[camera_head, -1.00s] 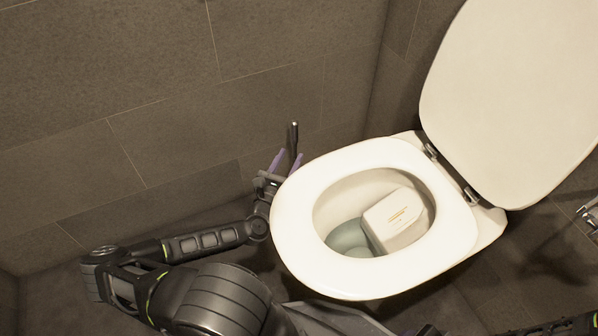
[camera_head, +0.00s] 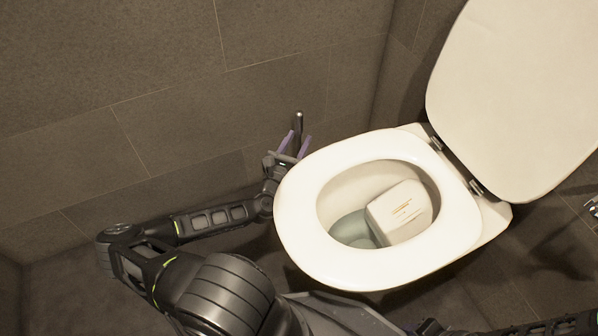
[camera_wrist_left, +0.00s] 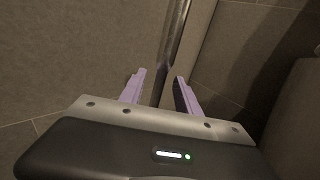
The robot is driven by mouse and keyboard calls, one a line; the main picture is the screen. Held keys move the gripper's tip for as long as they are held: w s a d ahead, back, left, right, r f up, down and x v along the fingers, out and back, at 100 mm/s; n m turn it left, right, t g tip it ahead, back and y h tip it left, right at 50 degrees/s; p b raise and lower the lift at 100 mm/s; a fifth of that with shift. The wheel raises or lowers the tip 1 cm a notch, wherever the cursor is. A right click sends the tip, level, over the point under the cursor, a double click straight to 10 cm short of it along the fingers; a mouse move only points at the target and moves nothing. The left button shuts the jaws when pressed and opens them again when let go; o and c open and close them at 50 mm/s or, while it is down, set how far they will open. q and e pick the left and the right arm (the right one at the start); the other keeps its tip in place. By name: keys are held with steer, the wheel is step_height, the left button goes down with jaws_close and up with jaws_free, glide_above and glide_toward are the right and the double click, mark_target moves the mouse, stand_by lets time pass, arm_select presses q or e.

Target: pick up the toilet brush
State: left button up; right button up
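The toilet brush shows as a thin, dark metallic handle (camera_head: 299,124) standing near the wall, left of the toilet. Its lower part and head are hidden behind my gripper and the toilet bowl. My left gripper (camera_head: 295,145), with purple fingers, is at the handle. In the left wrist view the handle (camera_wrist_left: 175,35) runs down between the two fingers of the left gripper (camera_wrist_left: 160,88). Gaps show on both sides of the handle, so the gripper is open around it. My right gripper does not show.
The white toilet (camera_head: 298,235) stands close to the right of my left gripper, its lid (camera_head: 510,90) raised. A white box-like object (camera_head: 400,212) lies in the bowl. The tiled wall (camera_head: 170,75) is close behind the brush.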

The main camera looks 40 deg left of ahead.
arm_select(q)
steer(key=b+x, duration=0.1)
steer(key=x, duration=0.3)
stand_by(0.5)
jaws_close()
stand_by(0.4)
